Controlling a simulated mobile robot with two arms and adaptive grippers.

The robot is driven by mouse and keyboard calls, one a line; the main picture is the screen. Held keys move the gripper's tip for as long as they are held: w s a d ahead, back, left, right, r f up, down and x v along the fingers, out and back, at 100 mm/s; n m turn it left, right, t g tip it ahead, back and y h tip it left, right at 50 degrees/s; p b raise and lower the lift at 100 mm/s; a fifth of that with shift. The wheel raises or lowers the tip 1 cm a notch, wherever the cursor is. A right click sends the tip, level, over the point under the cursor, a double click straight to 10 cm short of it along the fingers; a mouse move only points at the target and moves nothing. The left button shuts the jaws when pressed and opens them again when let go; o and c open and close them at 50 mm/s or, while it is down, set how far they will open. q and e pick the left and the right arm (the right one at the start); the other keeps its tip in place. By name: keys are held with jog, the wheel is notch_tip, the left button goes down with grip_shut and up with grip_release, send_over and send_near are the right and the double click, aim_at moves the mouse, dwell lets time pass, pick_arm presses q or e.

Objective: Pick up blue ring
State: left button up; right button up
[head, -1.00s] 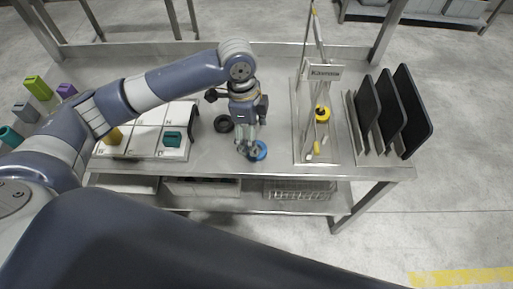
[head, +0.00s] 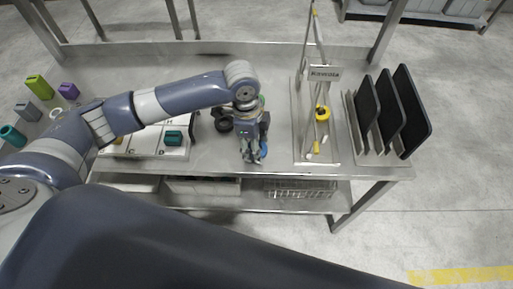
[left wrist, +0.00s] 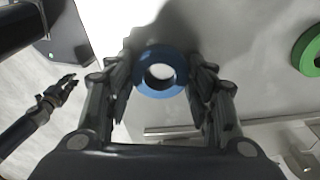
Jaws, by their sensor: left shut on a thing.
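The blue ring (head: 263,149) is at the fingertips of my left gripper (head: 253,155), over the front part of the steel table. In the left wrist view the blue ring (left wrist: 160,72) sits between the two fingers of the left gripper (left wrist: 161,85), which are shut on it. In the head view the fingers partly hide the ring, and its gap to the table is hard to judge. My right gripper (left wrist: 60,92) shows small at the left of the left wrist view, away from the ring; its finger opening is unclear.
A green ring (left wrist: 308,50) is at the right of the left wrist view. A lettered tray (head: 146,150) lies left.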

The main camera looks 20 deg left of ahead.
pick_arm(q)
jog(key=shift+r, duration=0.7)
jog(key=shift+s+d+r+b, duration=0.1)
jog(key=shift+s+r+b, duration=0.1)
jog(key=shift+r, duration=0.35)
jog(key=shift+s+d+r+b, duration=0.1)
jog(key=shift+s+r+b, duration=0.05)
jog(key=shift+r, duration=0.35)
jog(key=s+d, duration=0.2)
jog(key=s, duration=0.5)
jog(key=s+d+r+b, duration=0.1)
jog(key=s, duration=0.7)
jog(key=shift+d+r, duration=0.25)
jog(key=shift+d, duration=0.1)
pick_arm(e)
jog(key=shift+w+f, duration=0.25)
jog(key=shift+f, duration=0.2)
jog(key=shift+w+f, duration=0.2)
jog(key=shift+f, duration=0.25)
pick_arm(q)
jog(key=shift+w, duration=0.1)
